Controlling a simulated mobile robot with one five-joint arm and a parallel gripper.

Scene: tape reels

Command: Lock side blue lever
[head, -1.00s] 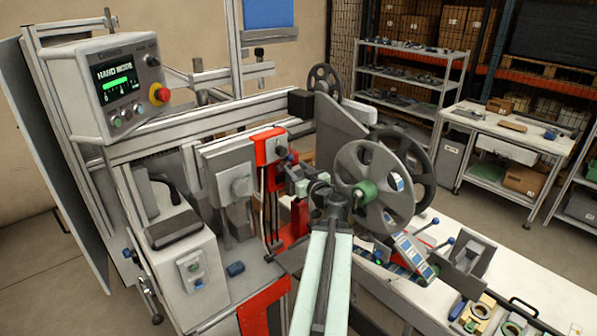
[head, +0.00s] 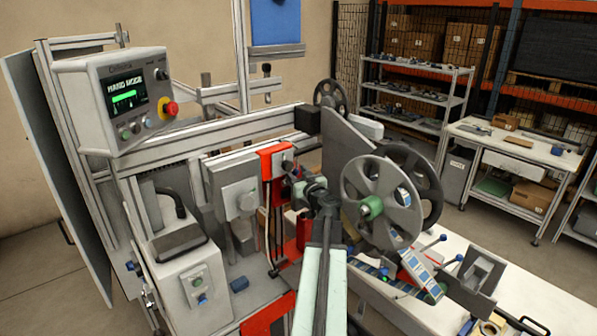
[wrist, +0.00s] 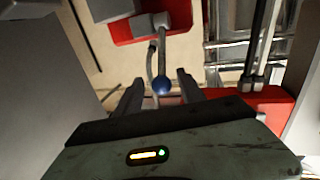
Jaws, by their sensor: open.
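The side blue lever shows in the wrist view as a thin grey rod ending in a round blue knob (wrist: 162,85). The rod runs up from the knob to a grey block on a red housing (wrist: 152,30). My gripper (wrist: 157,82) is open, with one finger on each side of the knob. I cannot tell whether either finger touches it. In the head view my arm reaches the red housing (head: 275,158) left of the large grey reel. My wrist and the machine parts there largely hide the lever and fingertips.
A large grey reel (head: 382,203) with a green hub stands close to the right of my wrist. A grey motor unit (head: 236,188) is to the left. A control box (head: 114,100) reads hand mode. Two other blue-knobbed levers (head: 449,261) stick up farther right.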

